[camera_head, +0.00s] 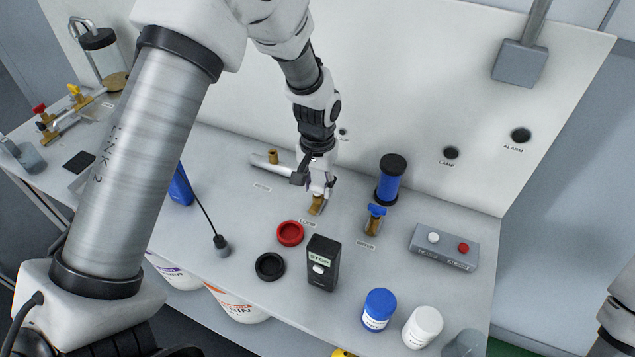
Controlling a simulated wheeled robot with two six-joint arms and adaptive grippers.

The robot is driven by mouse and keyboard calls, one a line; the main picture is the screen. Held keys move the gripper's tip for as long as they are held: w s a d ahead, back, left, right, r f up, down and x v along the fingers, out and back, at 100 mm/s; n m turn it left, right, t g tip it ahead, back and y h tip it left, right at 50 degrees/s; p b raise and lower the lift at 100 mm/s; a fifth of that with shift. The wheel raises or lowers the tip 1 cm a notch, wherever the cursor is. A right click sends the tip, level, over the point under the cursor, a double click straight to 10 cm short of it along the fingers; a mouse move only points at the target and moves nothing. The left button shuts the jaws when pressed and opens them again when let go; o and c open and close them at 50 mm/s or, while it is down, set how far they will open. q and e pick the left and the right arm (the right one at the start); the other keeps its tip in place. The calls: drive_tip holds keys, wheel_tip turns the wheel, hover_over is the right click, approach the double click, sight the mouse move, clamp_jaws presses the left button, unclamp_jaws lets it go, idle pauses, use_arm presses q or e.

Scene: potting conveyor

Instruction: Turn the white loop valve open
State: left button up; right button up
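The loop valve shows as a brass body (317,206) on the bench, just behind a small label that seems to read LOOP. Its white handle cannot be told apart from my gripper, which covers the top of the valve. My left gripper (319,188) points down from the far side of the bench, right at the top of the brass body. Its fingertips are too small and overlapped to tell whether they are open or shut on the handle. My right gripper is out of view; only part of my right arm shows at the right edge.
A blue-handled brass valve (374,218) and a blue cylinder with black ends (390,180) stand to the right. A grey button box (444,246) sits farther right.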

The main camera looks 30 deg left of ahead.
use_arm(q)
drive_tip(key=shift+c, duration=0.9)
drive_tip(key=shift+r+m+p, duration=0.15)
drive_tip(key=shift+m+p, duration=1.15)
drive_tip(key=shift+m, duration=0.2)
drive_tip(key=m+p, duration=0.2)
drive_tip(key=m, duration=0.2)
drive_tip(key=shift+m, duration=0.3)
drive_tip(key=m+p, duration=0.2)
drive_tip(key=m, duration=0.3)
drive_tip(key=m+p, duration=0.1)
drive_tip(key=m, duration=0.4)
drive_tip(key=shift+f, duration=0.2)
